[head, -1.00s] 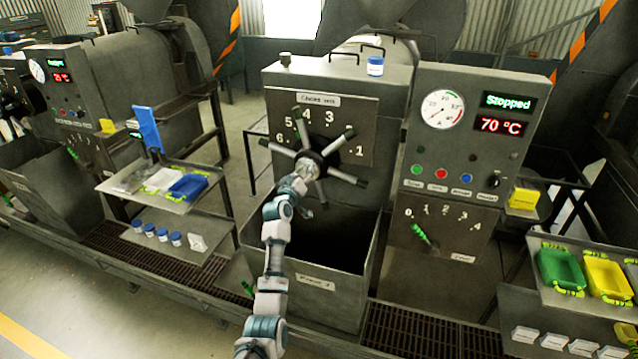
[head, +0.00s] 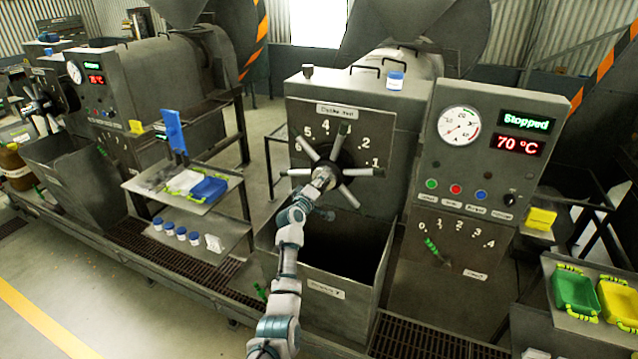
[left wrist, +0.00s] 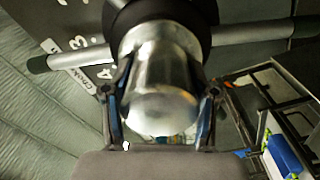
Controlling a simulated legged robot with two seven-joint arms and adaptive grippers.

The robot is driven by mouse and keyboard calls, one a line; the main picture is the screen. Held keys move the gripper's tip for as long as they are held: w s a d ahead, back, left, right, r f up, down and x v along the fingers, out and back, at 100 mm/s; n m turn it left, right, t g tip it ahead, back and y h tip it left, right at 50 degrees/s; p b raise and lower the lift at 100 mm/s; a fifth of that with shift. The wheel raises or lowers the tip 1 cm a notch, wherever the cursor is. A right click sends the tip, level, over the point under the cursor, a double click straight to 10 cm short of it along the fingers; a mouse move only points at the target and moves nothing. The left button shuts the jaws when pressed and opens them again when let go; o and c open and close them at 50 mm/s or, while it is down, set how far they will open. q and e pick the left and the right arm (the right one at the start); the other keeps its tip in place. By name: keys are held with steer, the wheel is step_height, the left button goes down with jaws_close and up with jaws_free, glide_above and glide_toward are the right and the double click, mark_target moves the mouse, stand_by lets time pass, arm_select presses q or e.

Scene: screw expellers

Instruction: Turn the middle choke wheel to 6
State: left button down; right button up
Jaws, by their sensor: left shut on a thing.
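The middle choke wheel (head: 345,157) is on the front panel of the middle machine, below a "Choke" label. It has several metal spokes with dark ends around a dark hub, and a dial numbered 1 to 6 (head: 298,145) around it. One dark-ended spoke points up and right, between 4 and 3; which spoke is the pointer I cannot tell. My left gripper (head: 322,180) is at the wheel's centre. In the left wrist view my left gripper (left wrist: 160,112) is shut on the shiny metal hub knob (left wrist: 160,80), fingers on both sides. My right gripper is not in view.
An open bin (head: 330,245) stands below the wheel. A control panel (head: 470,150) at right reads Stopped and 70 °C. Side shelves hold a blue tray (head: 208,190) at left and a green tray (head: 575,292) at right. A blue-lidded jar (head: 395,80) is on top.

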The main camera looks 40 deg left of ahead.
arm_select(q)
steer(key=shift+r, duration=0.45)
steer(key=shift+c, duration=2.2)
jaws_free()
steer(key=shift+w, duration=0.1)
steer(key=shift+o, duration=0.6)
steer(key=shift+w+f, duration=0.2)
steer(key=shift+w+a+f, duration=0.1)
steer(key=shift+w+f, duration=0.05)
steer(key=shift+f, duration=0.15)
steer(key=shift+a, duration=0.1)
steer(key=shift+s+f, duration=0.1)
steer(key=shift+s, duration=0.1)
